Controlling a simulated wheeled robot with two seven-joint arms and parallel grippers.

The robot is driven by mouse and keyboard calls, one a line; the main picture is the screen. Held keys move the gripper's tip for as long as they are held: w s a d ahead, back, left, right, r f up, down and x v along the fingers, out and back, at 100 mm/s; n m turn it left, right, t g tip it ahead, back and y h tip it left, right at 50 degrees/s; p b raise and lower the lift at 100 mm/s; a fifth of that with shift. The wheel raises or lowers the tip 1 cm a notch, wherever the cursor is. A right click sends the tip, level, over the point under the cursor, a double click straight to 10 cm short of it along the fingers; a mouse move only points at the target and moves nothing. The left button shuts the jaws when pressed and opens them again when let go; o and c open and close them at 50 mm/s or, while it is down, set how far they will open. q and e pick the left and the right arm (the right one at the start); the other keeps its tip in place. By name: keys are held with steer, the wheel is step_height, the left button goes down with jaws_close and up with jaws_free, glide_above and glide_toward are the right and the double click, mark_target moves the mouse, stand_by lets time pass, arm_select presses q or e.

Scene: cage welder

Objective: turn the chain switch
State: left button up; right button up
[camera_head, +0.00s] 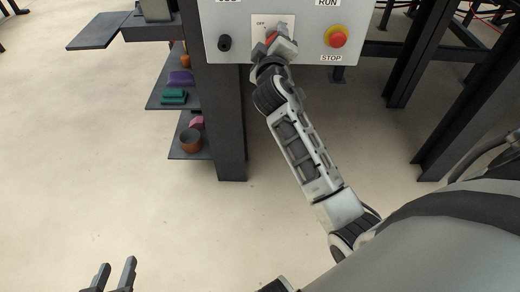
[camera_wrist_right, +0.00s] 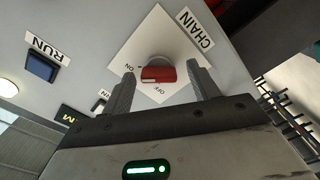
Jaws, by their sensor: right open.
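The chain switch is a red rotary knob (camera_wrist_right: 158,73) on a white square plate (camera_wrist_right: 180,40) marked CHAIN, ON and OFF. In the right wrist view the knob's red handle lies across the picture, between my right gripper's (camera_wrist_right: 163,82) two fingers. The fingers are open, one on each side of the knob, with visible gaps. In the head view my right gripper (camera_head: 275,42) is at the control panel (camera_head: 225,15) and covers most of the knob. My left gripper (camera_head: 112,275) is at the bottom left of the head view, fingers apart and empty, far from the panel.
A red STOP button (camera_head: 337,37) on a yellow ring sits right of the switch; a black knob (camera_head: 225,43) sits left of it. A blue RUN button (camera_wrist_right: 41,67) shows in the wrist view. Shelves (camera_head: 170,97) with small colored objects stand left of the dark post (camera_head: 229,140).

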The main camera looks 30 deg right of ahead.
steer(key=s+a+n+p, duration=0.8)
steer(key=s+n+p, duration=0.2)
steer(key=s+n, duration=0.45)
arm_select(q)
step_height(320, 180, up, 10)
steer(key=shift+r, duration=0.25)
arm_select(e)
steer(key=s+a+f+m+g+y, duration=0.2)
steer(key=s+a+f+m+y, duration=0.1)
steer(key=f, duration=0.3)
steer(key=s+a+f+m+g+y, duration=0.2)
steer(key=s+a+f+m+y, duration=0.2)
steer(key=a+f+m+y, duration=0.1)
steer(key=shift+a+f+m+g+y, duration=0.2)
steer(key=shift+f+m+g+y, duration=0.3)
steer(key=shift+f, duration=0.65)
steer(key=shift+s, duration=0.1)
